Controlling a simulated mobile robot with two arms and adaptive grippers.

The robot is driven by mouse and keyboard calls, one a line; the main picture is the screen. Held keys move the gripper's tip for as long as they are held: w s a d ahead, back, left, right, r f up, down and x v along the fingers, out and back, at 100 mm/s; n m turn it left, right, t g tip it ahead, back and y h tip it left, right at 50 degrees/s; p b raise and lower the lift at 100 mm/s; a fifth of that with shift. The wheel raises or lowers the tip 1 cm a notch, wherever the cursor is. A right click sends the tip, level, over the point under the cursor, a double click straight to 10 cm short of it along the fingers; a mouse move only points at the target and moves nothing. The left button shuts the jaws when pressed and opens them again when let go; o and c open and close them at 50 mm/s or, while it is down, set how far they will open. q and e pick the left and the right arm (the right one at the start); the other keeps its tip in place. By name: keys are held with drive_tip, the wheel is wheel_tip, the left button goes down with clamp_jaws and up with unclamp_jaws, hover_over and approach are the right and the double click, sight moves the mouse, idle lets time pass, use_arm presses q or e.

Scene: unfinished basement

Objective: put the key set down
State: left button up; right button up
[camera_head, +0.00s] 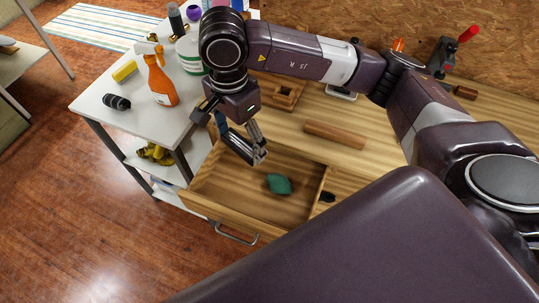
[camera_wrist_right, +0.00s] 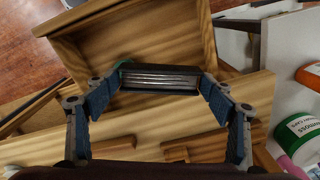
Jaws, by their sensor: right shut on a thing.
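My right gripper (camera_head: 256,150) is above the open wooden drawer (camera_head: 215,206), near its back left part. In the right wrist view my right gripper (camera_wrist_right: 158,92) has its two blue-padded fingers closed on the ends of the key set (camera_wrist_right: 160,79), a dark block with several silver strips along it. My left gripper is not in view.
A green object (camera_head: 279,184) lies in the drawer, and its edge shows in the wrist view (camera_wrist_right: 122,62). A wooden block (camera_head: 335,134) lies on the workbench behind. A white cart (camera_head: 125,122) with an orange spray bottle (camera_head: 160,82) stands left.

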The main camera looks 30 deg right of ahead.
sight(238, 180)
drive_tip(key=r+m, duration=0.1)
drive_tip(key=w+a+r+m, duration=0.1)
drive_tip(key=r+m, duration=0.1)
drive_tip(key=m, duration=0.1)
drive_tip(key=shift+w+a+r+b, duration=0.2)
drive_tip(key=shift+w+a+b, duration=0.1)
drive_tip(key=shift+b, duration=0.05)
drive_tip(key=shift+w+a+r+m, duration=0.1)
drive_tip(key=shift+r+m, duration=0.1)
drive_tip(key=shift+m, duration=0.1)
drive_tip(key=shift+f, duration=0.1)
wheel_tip(238, 180, down, 19)
drive_tip(key=shift+r+p, duration=0.1)
drive_tip(key=shift+p, duration=1)
drive_tip(key=shift+f, duration=0.3)
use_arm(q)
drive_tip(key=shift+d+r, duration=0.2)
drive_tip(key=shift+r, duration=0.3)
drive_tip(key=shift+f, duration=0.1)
use_arm(e)
drive_tip(key=shift+f, duration=0.1)
